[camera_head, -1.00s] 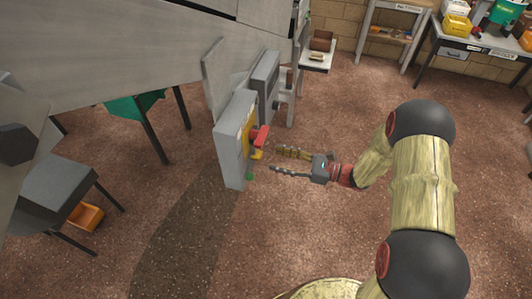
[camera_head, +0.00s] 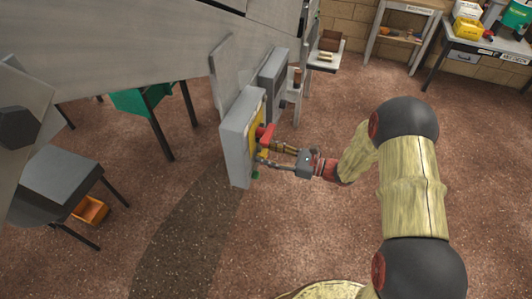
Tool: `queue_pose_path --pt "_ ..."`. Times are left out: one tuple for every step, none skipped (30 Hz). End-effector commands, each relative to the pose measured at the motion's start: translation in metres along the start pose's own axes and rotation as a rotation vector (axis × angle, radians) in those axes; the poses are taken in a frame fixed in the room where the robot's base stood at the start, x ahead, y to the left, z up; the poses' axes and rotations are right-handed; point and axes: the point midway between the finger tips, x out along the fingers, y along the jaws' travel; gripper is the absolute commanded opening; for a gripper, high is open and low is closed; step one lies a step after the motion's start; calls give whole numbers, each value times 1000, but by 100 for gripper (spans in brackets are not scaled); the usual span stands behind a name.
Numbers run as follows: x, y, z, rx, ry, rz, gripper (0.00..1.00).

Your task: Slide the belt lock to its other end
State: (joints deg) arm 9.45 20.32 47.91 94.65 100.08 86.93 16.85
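A grey box (camera_head: 238,135) is mounted upright on the machine's side, with a yellow panel (camera_head: 257,117) on its right face. A red part (camera_head: 267,133) sticks out of that face, and a small green part (camera_head: 255,175) shows low on it. I cannot tell for sure which of these is the belt lock. My gripper (camera_head: 265,154) is at the face, just below the red part. Its two fingers point left and are apart, with tips close to the face. Whether they touch anything is too small to tell. The yellow piece below the red part is now mostly hidden by the fingers.
A second grey box (camera_head: 273,75) stands behind the first. Large grey machine panels (camera_head: 130,45) fill the upper left. A dark grey table (camera_head: 60,178) and an orange bin (camera_head: 90,210) are at left.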

Motion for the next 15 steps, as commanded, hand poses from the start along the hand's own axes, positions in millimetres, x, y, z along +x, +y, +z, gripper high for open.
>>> queue_pose_path --pt "0 0 0 0 0 0 38" --pt "0 0 0 0 0 0 37" --pt "0 0 0 0 0 0 34" --pt "0 0 0 0 0 0 33" --pt "0 0 0 0 0 0 31" --pt "0 0 0 0 0 0 29" --pt "0 0 0 0 0 0 27" --pt "0 0 0 0 0 0 25" --pt "0 0 0 0 0 0 23" --pt "0 0 0 0 0 0 21" --pt "0 0 0 0 0 0 20" --pt "0 0 0 0 0 0 17" --pt "0 0 0 0 0 0 16" --pt "0 0 0 0 0 0 14" --pt "0 0 0 0 0 0 12"
